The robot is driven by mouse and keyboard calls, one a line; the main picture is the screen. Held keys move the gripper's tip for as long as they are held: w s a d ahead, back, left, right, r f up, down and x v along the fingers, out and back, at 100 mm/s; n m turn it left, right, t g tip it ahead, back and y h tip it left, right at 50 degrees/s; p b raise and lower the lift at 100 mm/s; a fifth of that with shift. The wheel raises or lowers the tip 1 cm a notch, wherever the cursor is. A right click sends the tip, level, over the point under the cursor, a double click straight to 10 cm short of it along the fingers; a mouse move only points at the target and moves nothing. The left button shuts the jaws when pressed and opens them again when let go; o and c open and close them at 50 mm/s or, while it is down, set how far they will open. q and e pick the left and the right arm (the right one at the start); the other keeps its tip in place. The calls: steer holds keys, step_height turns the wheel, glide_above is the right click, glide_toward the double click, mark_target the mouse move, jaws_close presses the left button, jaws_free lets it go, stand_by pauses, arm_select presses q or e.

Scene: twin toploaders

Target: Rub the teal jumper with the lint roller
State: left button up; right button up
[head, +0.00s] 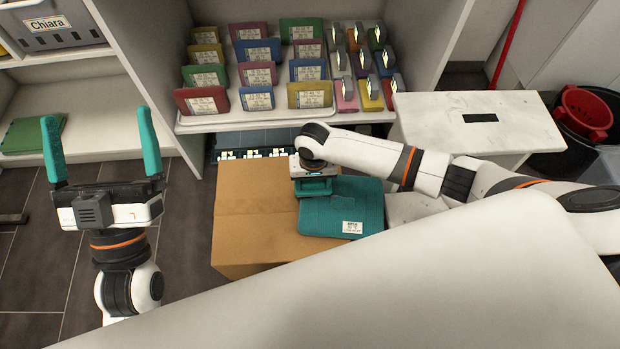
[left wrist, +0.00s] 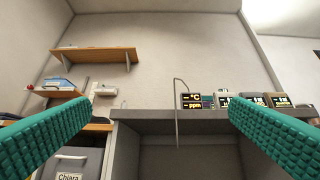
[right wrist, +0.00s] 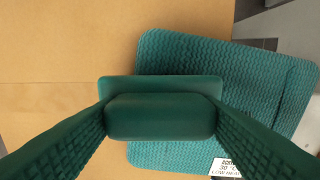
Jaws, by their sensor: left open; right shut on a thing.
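The teal jumper (head: 342,207) lies folded on a cardboard box, with a white label at its front right corner. It also shows in the right wrist view (right wrist: 220,85). My right gripper (head: 315,186) is shut on a dark teal block-like thing (right wrist: 160,115), which looks like the lint roller, over the jumper's left edge. I cannot tell whether it touches the cloth. My left gripper (head: 102,150) is open and empty, with its fingers pointing up, away to the left of the box.
The cardboard box (head: 240,215) stands on the dark tiled floor. Behind it a shelf holds a tray (head: 315,113) of several coloured labelled packets. A white stool (head: 480,125) stands right, near a red bucket (head: 585,110). A green folded thing (head: 33,135) lies on the left shelf.

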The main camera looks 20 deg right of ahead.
steer(key=shift+s+d+p, duration=0.15)
steer(key=shift+d+p, duration=0.25)
steer(key=shift+d, duration=0.1)
steer(key=shift+s+d, duration=0.15)
steer(key=shift+d, duration=0.35)
steer(key=shift+c, duration=0.5)
steer(key=shift+p, duration=0.6)
steer(key=shift+d, duration=0.1)
steer(key=shift+w+a+r+p, duration=0.1)
steer(key=shift+w+a+p, duration=0.15)
steer(key=shift+a, duration=0.3)
steer(key=shift+w+a+r+p, duration=0.1)
steer(key=shift+a+p, duration=0.15)
steer(key=shift+a, duration=0.3)
arm_select(q)
steer(key=w+a+f+g+y, duration=0.1)
steer(key=w+f+g+y, duration=0.2)
steer(key=f+g, duration=0.6)
steer(key=shift+f, duration=1.25)
arm_select(e)
steer(key=shift+w+a, duration=0.2)
steer(key=shift+a, duration=0.35)
steer(key=shift+w+a, duration=0.15)
steer(key=shift+a, duration=0.35)
